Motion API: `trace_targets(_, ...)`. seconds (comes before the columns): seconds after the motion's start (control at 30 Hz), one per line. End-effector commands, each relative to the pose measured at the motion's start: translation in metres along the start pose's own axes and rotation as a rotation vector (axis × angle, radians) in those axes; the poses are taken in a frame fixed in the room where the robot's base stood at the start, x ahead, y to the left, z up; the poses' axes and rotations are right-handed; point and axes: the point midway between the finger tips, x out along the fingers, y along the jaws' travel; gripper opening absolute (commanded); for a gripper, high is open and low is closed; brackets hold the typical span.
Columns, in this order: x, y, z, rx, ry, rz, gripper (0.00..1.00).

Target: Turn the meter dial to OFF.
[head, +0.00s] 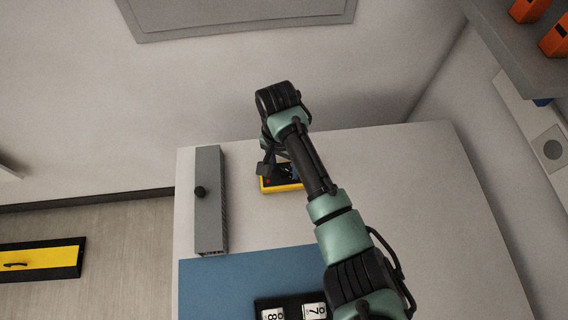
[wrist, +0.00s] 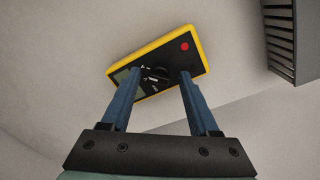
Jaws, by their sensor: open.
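The yellow and black meter (head: 281,178) lies on the white table, partly hidden by my arm in the head view. In the wrist view the meter (wrist: 157,68) shows with a red spot at one end, a greyish screen at the other and a dark dial (wrist: 155,73) in the middle. White marks surround the dial, but its setting is too small to read. My gripper (wrist: 149,80) is open, its two blue fingers apart on either side of the dial in the picture. I cannot tell whether they touch the meter. Nothing is held.
A grey vented box (head: 209,215) with a black knob stands left of the meter. A blue mat (head: 225,283) with white numbered blocks (head: 314,310) lies in front. The table (head: 440,200) is clear on the right. A wall rises behind.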

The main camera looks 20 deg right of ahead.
Motion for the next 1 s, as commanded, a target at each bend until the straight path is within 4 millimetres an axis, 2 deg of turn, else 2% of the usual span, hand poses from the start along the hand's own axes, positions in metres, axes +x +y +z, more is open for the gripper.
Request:
trace_targets(0.3, 0.0023, -0.0001, 0.0001, 0.000, 0.000, -0.001, 0.59)
trace_targets(0.63, 0.0020, -0.0003, 0.0001, 0.000, 0.000, -0.001, 0.00)
trace_targets(1.0, 0.0011, -0.0005, 0.0006, -0.022, 0.000, -0.001, 0.00)
